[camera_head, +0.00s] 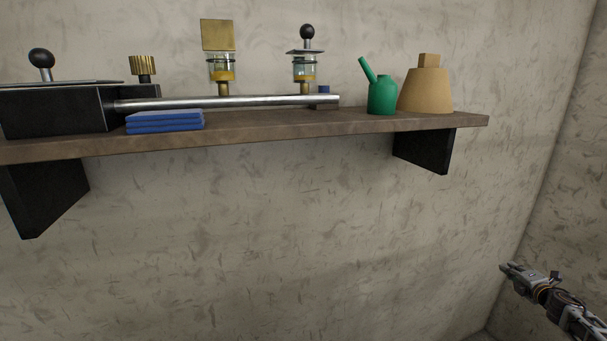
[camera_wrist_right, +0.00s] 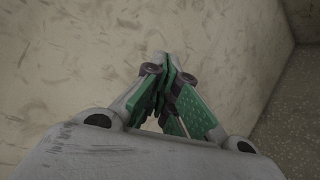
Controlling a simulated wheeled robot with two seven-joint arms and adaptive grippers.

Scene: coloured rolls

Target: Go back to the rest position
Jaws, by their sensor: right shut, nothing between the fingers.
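My right gripper (camera_head: 508,268) is at the lower right of the head view, below the shelf's right end and in front of the bare wall. In the right wrist view its green-padded fingers (camera_wrist_right: 172,75) are closed together with nothing between them. My left gripper is not in view. No coloured rolls show clearly in either view.
A wooden shelf (camera_head: 290,132) on black brackets (camera_head: 425,150) crosses the upper head view. It bears a black box (camera_head: 55,112) with a metal tube (camera_head: 230,102), blue slabs (camera_head: 165,121), a green can (camera_head: 382,95) and a tan cone (camera_head: 425,92). The space below is clear.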

